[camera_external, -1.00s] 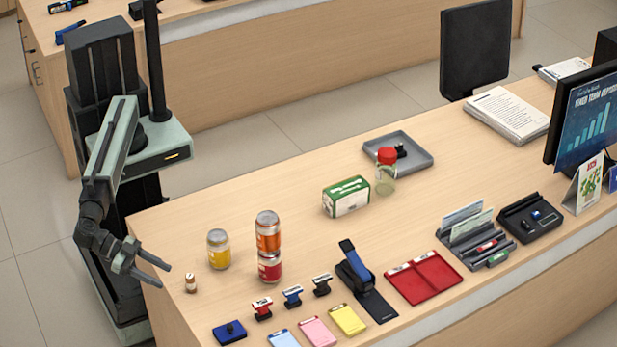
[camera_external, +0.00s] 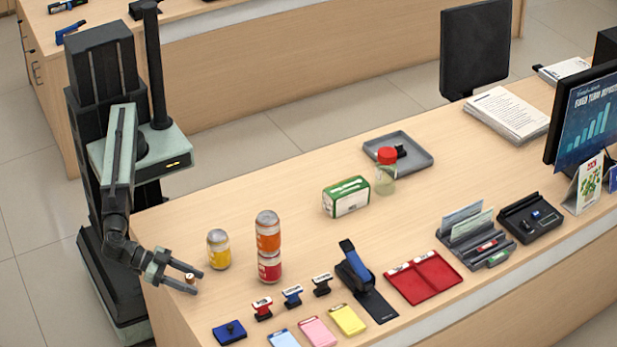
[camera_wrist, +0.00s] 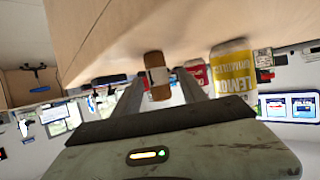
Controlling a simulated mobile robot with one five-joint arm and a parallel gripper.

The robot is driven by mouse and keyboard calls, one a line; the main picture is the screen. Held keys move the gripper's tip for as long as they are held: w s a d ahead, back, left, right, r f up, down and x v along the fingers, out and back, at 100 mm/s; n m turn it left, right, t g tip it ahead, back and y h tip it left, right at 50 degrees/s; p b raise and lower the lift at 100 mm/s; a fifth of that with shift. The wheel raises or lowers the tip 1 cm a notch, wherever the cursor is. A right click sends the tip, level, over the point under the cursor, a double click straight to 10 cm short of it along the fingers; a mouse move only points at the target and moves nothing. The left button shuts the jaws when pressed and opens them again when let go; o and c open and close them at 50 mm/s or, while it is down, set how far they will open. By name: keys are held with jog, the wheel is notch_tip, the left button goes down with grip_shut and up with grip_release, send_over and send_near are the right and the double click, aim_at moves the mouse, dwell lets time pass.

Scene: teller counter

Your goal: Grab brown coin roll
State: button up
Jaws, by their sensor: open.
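The brown coin roll (camera_external: 190,279) stands upright near the left end of the counter, a small brown cylinder with a white band. In the wrist view the coin roll (camera_wrist: 158,76) shows upside down between the two fingers. My gripper (camera_external: 193,282) is open, with one finger on each side of the roll in the external view. I cannot tell whether either finger touches it. Part of the roll is hidden by the near finger in the external view.
A yellow can (camera_external: 218,250) stands close behind my gripper. Stacked orange (camera_external: 268,232) and red (camera_external: 269,268) cans stand to the right. A blue stamp pad (camera_external: 229,332) and several stamps lie along the front. The counter's left edge (camera_external: 150,290) is close by.

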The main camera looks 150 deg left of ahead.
aim_at(190, 276)
grip_shut()
jog(key=shift+r, duration=0.1)
jog(key=shift+r, duration=0.1)
notch_tip(190, 276, up, 10)
jog(key=p, duration=1)
